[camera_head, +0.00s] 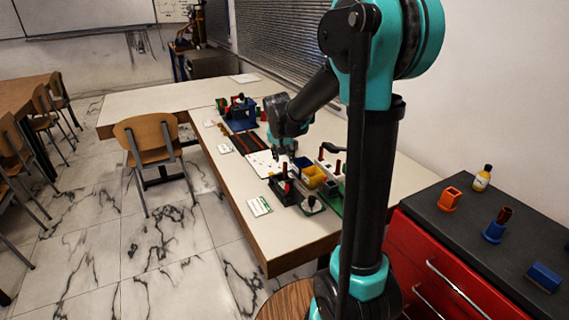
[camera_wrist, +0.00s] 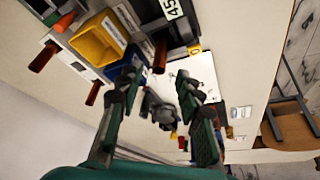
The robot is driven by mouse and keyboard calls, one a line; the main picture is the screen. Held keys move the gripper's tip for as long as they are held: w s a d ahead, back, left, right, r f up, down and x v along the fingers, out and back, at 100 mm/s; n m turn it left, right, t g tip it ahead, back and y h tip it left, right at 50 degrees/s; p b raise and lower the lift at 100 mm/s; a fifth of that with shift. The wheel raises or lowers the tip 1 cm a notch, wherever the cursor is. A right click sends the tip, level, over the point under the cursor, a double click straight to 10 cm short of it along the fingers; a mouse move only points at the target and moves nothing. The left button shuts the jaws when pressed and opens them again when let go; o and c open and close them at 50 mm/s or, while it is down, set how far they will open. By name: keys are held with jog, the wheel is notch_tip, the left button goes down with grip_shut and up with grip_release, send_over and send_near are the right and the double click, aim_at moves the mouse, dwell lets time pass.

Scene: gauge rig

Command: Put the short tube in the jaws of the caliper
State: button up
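My gripper (camera_wrist: 159,82) is open, with its two dark green fingers well apart; in the head view it hangs over the work table (camera_head: 285,152). In the wrist view a brown-red tube (camera_wrist: 160,55) stands out of a black device with a "45" label (camera_wrist: 172,9), in line with the gap between the fingertips. I cannot tell whether it is the short tube, or whether this device is the caliper. Two more brown-red tubes, one at the far left (camera_wrist: 42,57) and one lower (camera_wrist: 93,94), show beside the yellow bin (camera_wrist: 92,44). No finger visibly touches a tube.
The yellow bin (camera_head: 313,176) stands amid several fixtures on the table. The table's left front (camera_head: 245,225) is mostly clear.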

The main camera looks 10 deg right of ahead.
jog(key=d+v, duration=0.1)
jog(key=v, duration=0.6)
jog(key=s+d+f+n, duration=0.1)
jog(key=s+f, duration=0.4)
jog(key=s, duration=0.3)
jog(key=s+d+f+n+y, duration=0.1)
jog(key=s+d+f, duration=0.1)
jog(key=s+f, duration=0.3)
jog(key=s+d+f+n, duration=0.1)
jog(key=s+f, duration=0.4)
jog(key=s, duration=0.7)
jog(key=shift+s+d+n+y, duration=0.3)
jog(key=shift+s+d+n, duration=0.1)
jog(key=shift+n, duration=0.1)
